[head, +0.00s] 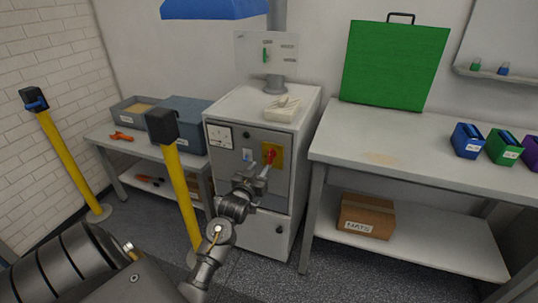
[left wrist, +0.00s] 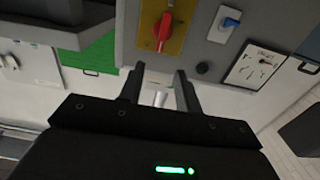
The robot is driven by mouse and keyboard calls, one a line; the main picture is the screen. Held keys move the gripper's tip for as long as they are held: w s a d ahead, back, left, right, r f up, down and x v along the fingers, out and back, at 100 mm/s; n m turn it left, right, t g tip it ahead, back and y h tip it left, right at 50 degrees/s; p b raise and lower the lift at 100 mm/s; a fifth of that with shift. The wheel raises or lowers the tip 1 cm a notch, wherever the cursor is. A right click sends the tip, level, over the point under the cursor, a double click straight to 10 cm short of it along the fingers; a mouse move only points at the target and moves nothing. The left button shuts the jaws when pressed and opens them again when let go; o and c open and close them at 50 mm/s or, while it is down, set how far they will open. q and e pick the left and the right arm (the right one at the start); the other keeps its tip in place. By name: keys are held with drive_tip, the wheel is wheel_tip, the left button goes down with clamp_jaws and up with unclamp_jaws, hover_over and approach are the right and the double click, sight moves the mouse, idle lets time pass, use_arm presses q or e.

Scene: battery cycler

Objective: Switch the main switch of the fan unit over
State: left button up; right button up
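The grey cabinet (head: 293,190) with a duct on top stands at the centre. Its front carries a red rotary handle (head: 269,156) on a yellow plate (head: 277,150), seen also in the left wrist view (left wrist: 163,30) at the top. A small blue switch (head: 248,155) sits left of it, and in the left wrist view (left wrist: 230,22) right of it. My left gripper (head: 262,173) is just in front of the panel, below the red handle. In the left wrist view its two fingers (left wrist: 160,80) stand apart with nothing gripped between them. My right gripper is not seen.
A dial gauge (head: 220,136) and a black knob (left wrist: 203,68) are on the cabinet front. Yellow posts (head: 181,190) stand left of the cabinet. A bench (head: 420,170) with a green case (head: 393,65) and small bins (head: 467,140) is on the right.

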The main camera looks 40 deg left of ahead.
sight(270, 152)
use_arm(q)
drive_tip(key=x, duration=1)
drive_tip(key=shift+w, duration=0.1)
drive_tip(key=shift+c, duration=0.2)
clamp_jaws()
